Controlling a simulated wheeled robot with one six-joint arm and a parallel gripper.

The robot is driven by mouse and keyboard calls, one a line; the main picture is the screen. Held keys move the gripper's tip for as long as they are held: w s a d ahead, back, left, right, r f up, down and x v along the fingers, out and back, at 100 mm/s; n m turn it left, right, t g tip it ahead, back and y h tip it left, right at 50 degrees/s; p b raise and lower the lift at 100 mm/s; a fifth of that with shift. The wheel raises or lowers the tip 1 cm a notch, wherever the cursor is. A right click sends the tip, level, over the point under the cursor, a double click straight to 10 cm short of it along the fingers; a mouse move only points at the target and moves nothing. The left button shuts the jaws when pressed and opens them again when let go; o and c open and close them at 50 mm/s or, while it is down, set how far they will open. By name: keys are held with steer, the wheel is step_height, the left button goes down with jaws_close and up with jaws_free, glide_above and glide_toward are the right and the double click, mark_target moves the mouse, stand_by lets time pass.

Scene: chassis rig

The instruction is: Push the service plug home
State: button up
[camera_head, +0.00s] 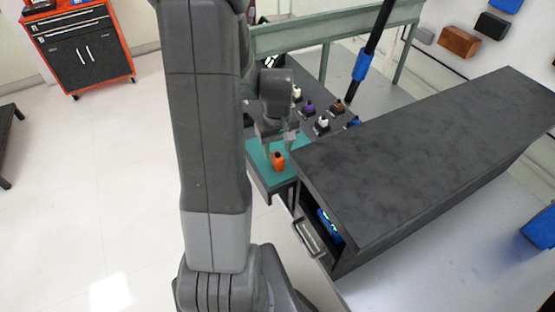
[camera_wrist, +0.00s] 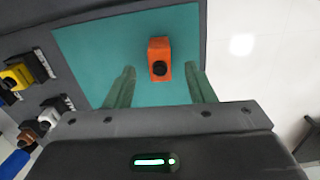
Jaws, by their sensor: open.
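An orange plug (camera_head: 278,160) with a dark round knob stands on a teal mat (camera_head: 260,153). It also shows in the wrist view (camera_wrist: 159,60), near the middle of the mat (camera_wrist: 90,50). My gripper (camera_wrist: 163,85) is open, its two green-grey fingers apart, with the plug between and just beyond their tips. No contact shows. In the head view my gripper (camera_head: 277,150) is above the mat close to the plug, partly hidden by my arm. Several seated blocks with knobs, among them white (camera_head: 322,122), purple (camera_head: 309,108) and brown (camera_head: 337,105), sit in dark holders behind the mat.
A long dark counter (camera_head: 420,150) stands right of the mat, with an open drawer (camera_head: 310,238) at its near end. A dark pole with a blue sleeve (camera_head: 362,66) rises behind. A red tool cabinet (camera_head: 85,50) stands far left.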

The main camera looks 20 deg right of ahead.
steer(key=shift+f, duration=1.1)
jaws_close()
steer(key=shift+r, duration=0.1)
